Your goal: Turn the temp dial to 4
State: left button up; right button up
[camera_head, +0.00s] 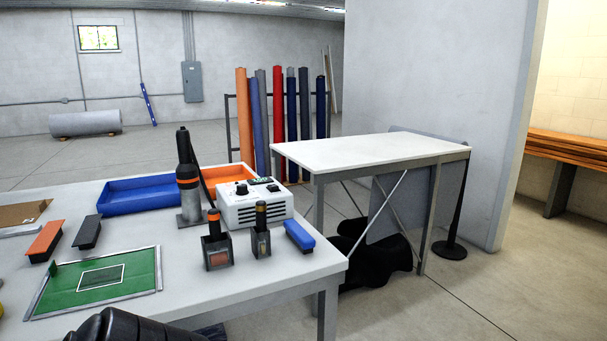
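A white control box (254,212) with side vents stands at the far right part of the white table (225,282). Black knobs sit on its sloped top: one larger dial (242,189) at the left and a smaller knob (272,187) at the right. A small dark display (261,180) lies behind them. The labels and dial settings are too small to read, so I cannot tell which knob is the temp dial. Neither of my grippers is in view. A dark ribbed part (130,326), possibly of my arm, shows at the bottom edge.
A black and grey upright tool (188,182) stands left of the box. Blue tray (145,195) and orange tray (226,180) lie behind. A green board (98,284) lies left. Another table (365,153) stands right.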

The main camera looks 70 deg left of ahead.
aim_at(242, 188)
jog(key=i, duration=1.05)
jog(key=u, duration=2.7)
